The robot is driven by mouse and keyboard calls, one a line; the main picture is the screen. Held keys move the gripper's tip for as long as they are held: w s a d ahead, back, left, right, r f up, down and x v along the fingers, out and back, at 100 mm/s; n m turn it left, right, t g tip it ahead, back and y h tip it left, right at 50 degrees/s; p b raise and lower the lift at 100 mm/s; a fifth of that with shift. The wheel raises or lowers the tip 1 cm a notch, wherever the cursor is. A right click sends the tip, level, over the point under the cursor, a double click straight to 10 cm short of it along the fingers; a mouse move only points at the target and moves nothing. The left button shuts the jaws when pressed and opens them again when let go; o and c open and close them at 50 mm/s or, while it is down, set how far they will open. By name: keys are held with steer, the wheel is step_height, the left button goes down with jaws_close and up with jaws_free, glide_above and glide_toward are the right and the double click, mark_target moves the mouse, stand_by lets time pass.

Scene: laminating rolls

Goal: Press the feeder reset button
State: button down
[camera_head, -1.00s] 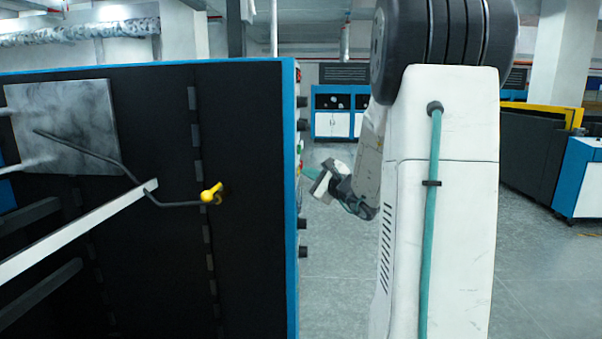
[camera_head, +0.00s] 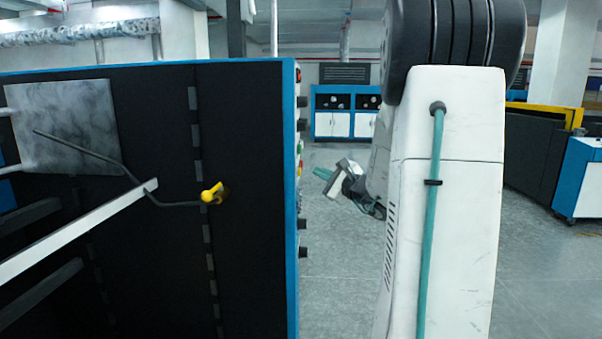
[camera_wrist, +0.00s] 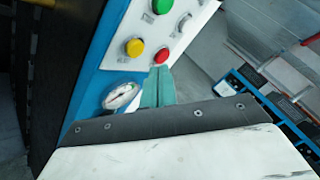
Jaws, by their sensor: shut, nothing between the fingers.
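The control panel (camera_wrist: 145,30) shows in the wrist view with a green button (camera_wrist: 161,6), a yellow button (camera_wrist: 134,47), a red button (camera_wrist: 161,57) and a round gauge (camera_wrist: 120,96). No label is readable, so I cannot tell which is the feeder reset button. My gripper (camera_wrist: 158,70) is shut and empty, its teal fingertips appearing just below the red button. In the head view my gripper (camera_head: 324,174) is to the right of the panel edge with a visible gap, so it is apart from the buttons, which show there edge-on.
The large black and blue machine (camera_head: 250,200) fills the left of the head view. A yellow handle (camera_head: 211,194) is on its side. Grey floor (camera_head: 335,270) is open to the right of the machine. Blue and white cabinets (camera_head: 340,122) stand behind.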

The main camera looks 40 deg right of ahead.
steer(key=shift+s+d, duration=1)
steer(key=shift+s, duration=0.2)
